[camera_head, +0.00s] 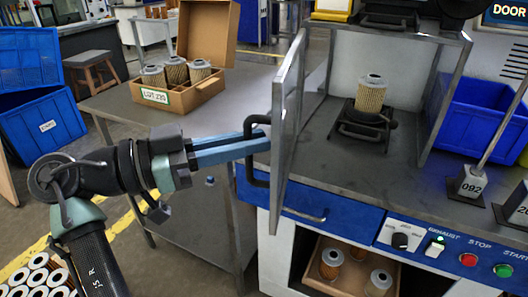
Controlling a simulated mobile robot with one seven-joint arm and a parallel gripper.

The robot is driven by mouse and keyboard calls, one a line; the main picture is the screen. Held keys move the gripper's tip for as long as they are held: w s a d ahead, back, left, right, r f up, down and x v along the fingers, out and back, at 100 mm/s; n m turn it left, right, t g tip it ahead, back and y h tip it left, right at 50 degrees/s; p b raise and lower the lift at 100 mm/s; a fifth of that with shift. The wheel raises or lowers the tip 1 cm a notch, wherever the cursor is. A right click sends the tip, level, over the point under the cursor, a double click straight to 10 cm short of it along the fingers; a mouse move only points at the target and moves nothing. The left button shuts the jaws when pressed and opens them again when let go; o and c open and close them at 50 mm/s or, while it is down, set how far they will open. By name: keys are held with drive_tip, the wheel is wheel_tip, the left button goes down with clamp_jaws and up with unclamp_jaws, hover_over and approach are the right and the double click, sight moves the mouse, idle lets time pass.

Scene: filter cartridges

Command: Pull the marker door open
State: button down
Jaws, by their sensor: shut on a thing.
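The marker door (290,110) is a grey-framed panel, swung out from the front of the marker enclosure (447,95) toward me and seen nearly edge-on. Its black bar handle (252,165) is on the side facing left. My gripper (262,146) reaches in from the left, and its blue fingers are shut on the handle near its upper part. The fingertips partly hide the handle. Inside the enclosure a filter cartridge (370,94) stands upright on a black fixture (362,124).
A cardboard box (206,92) with several cartridges sits on the left table (115,103). A control panel (450,252) with red and green buttons is at the lower right. Blue bins stand left (40,135) and right (487,108). An open lower compartment holds cartridges (331,262).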

drive_tip(key=shift+w+a+m+g+h+b, duration=0.1)
drive_tip(key=shift+w+a+m+g+b, duration=0.3)
drive_tip(key=shift+w+a+g, duration=0.25)
drive_tip(key=shift+w+a+m+g+h+b, duration=0.1)
drive_tip(key=shift+w+a+m+g+b, duration=0.25)
drive_tip(key=shift+a+g, duration=0.4)
drive_tip(key=shift+w+a+m+g+h+b, duration=0.1)
drive_tip(key=shift+w+a+m+g+b, duration=0.15)
drive_tip(key=shift+w+a+m+g, duration=0.45)
drive_tip(key=shift+a+n, duration=0.2)
drive_tip(key=shift+n, duration=0.05)
drive_tip(key=shift+s, duration=0.1)
drive_tip(key=c, duration=0.9)
unclamp_jaws()
drive_tip(key=shift+d, duration=0.1)
drive_tip(key=shift+s+a+b, duration=0.15)
drive_tip(key=shift+a, duration=1.8)
drive_tip(key=shift+s+a+b, duration=0.1)
drive_tip(key=shift+a+b, duration=0.05)
drive_tip(key=shift+a, duration=1.75)
